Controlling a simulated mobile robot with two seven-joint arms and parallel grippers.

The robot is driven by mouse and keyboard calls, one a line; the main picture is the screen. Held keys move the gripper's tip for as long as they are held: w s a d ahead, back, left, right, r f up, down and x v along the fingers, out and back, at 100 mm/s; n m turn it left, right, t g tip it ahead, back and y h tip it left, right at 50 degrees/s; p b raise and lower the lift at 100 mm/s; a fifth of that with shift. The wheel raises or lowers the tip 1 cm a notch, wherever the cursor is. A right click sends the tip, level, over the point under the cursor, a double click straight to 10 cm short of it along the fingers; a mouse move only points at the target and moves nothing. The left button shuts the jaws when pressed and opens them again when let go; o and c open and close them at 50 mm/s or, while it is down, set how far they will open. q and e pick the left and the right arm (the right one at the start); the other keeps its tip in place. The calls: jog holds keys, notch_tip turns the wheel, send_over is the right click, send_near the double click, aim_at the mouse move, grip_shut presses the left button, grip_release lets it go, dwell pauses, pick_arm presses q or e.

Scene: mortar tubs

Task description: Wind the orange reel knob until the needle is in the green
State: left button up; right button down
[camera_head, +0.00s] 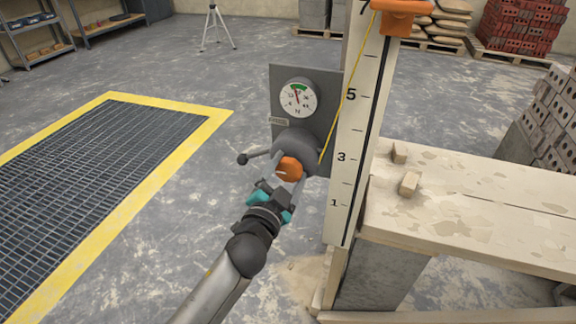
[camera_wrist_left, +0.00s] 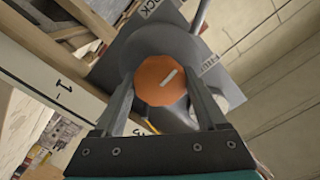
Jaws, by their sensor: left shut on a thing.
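The orange reel knob (camera_head: 288,168) sits on the front of a dark grey reel (camera_head: 294,145) on a grey plate beside the scale post. My left gripper (camera_head: 284,179) is shut on the knob. In the left wrist view the fingers of my left gripper (camera_wrist_left: 162,88) lie on both sides of the orange knob (camera_wrist_left: 158,90), whose white mark is tilted. The round gauge (camera_head: 298,98) above has a green patch (camera_head: 299,87) at its top. Its red needle points almost straight up, slightly left, toward the patch; its exact tip position is too small to tell. My right gripper is not in view.
A lever with a dark ball (camera_head: 243,159) sticks out left of the reel. A yellow cord (camera_head: 348,97) runs up to an orange bracket (camera_head: 402,20) on the numbered scale post (camera_head: 346,180). A plank bench (camera_head: 465,205) with small blocks stands right.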

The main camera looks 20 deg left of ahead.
pick_arm(q)
jog(key=m+p, duration=0.1)
jog(key=m, duration=0.1)
jog(key=shift+m, duration=0.4)
jog(key=shift+m+p, duration=0.35)
jog(key=shift+m, duration=1.55)
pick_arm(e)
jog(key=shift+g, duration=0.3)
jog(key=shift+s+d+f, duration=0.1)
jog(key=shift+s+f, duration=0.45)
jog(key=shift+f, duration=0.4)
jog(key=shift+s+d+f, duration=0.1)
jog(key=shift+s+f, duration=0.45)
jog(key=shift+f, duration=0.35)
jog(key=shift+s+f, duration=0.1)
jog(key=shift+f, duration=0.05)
pick_arm(q)
jog(key=o, duration=1.3)
